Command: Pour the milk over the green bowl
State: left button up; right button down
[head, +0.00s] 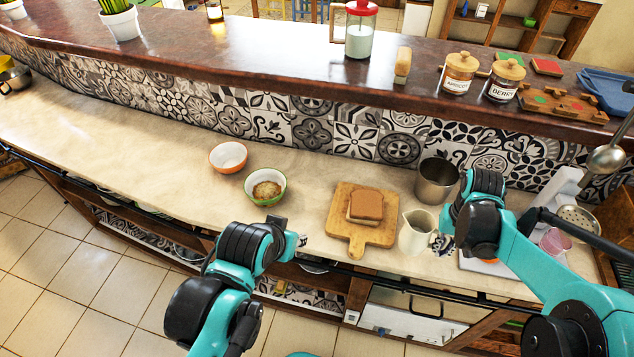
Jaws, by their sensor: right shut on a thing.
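The green bowl (279,194) stands on the counter left of the centre, with something brown and lumpy in it. A cream-white pitcher (414,236), which looks like the milk jug, is near the counter's front edge, right of the cutting board. It looks about upright; I cannot see any milk inside. My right gripper (439,243) is at the pitcher's right side and shut on it, its fingers partly hidden by the wrist. My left gripper (297,240) is by the counter's front edge, below and right of the green bowl. Its fingers are too small to read.
An orange bowl (228,157) stands behind and left of the green one. A cutting board (345,230) with bread (366,205) lies between green bowl and pitcher. A metal pot (436,181) is behind the pitcher. The raised ledge (300,62) holds jars.

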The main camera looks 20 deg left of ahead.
aim_at(265, 188)
jog(key=k+j, duration=0.1)
jog(key=j, duration=0.35)
jog(key=k+j, duration=0.15)
jog(key=j, duration=0.25)
jog(key=k+j, duration=0.1)
jog(key=j, duration=0.35)
jog(key=k+j, duration=0.15)
jog(key=j, duration=0.3)
jog(key=i+j, duration=0.1)
jog(key=j, duration=0.85)
jog(key=j+z, duration=0.1)
jog(key=j, duration=0.85)
jog(key=i+j, duration=0.25)
jog(key=i, duration=0.4)
